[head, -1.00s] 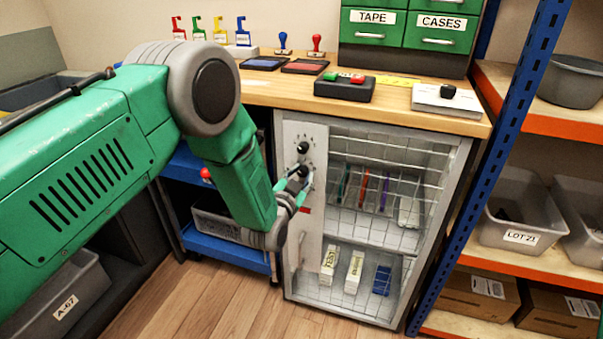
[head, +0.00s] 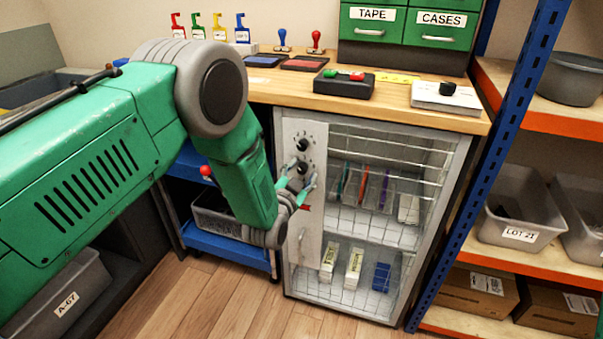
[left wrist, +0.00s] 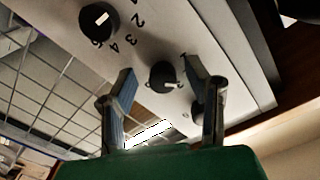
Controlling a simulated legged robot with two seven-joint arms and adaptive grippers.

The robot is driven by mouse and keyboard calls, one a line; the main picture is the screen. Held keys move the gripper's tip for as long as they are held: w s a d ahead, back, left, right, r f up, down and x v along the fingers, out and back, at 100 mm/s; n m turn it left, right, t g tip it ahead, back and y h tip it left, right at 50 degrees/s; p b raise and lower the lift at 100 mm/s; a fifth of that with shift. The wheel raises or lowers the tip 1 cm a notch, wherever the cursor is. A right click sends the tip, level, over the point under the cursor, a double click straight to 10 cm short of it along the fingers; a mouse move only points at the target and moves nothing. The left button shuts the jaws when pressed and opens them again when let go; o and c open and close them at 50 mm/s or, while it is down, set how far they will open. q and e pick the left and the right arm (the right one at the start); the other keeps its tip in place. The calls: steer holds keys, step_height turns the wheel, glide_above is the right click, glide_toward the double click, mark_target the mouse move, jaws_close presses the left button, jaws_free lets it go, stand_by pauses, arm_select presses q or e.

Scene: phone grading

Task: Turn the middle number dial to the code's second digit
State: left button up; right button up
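Black round dials sit in a column on the pale panel (head: 306,238) at the cabinet's left side. The upper dial (head: 302,145) and the middle dial (head: 302,167) show in the head view. In the left wrist view, digits ring the upper dial (left wrist: 98,20), the middle dial (left wrist: 162,76) lies between my fingers, and another dial (left wrist: 196,104) is partly behind the right-hand finger. My left gripper (head: 299,181) is open at the panel; it also shows in the left wrist view (left wrist: 158,76), with gaps beside the middle dial. I cannot read that dial's setting. My right gripper is out of view.
The cabinet's wire-front door (head: 386,165) is beside the panel, with boxes inside. A wooden counter (head: 280,92) above holds stamps, ink pads and a button box (head: 344,86). A blue cart (head: 228,250) stands left; a blue shelf post (head: 487,150) stands right.

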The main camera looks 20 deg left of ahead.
arm_select(q)
steer(key=shift+s, duration=0.3)
steer(key=s, duration=1.1)
steer(key=shift+s+a, duration=0.2)
steer(key=shift+a, duration=0.1)
steer(key=s+a+f+n+g+p, duration=0.2)
steer(key=s+f+g, duration=0.3)
steer(key=s+f, duration=0.15)
steer(key=s+a+f+n+g+p, duration=0.1)
steer(key=s+a+f+g, duration=0.3)
steer(key=s, duration=0.4)
steer(key=s+a+f+n+g+y+p, duration=0.1)
steer(key=s+g, duration=0.7)
steer(key=s, duration=1.3)
step_height(320, 180, down, 2)
steer(key=shift+a+f+n+p, duration=0.1)
steer(key=shift+a+n+p, duration=0.35)
steer(key=shift+n, duration=0.65)
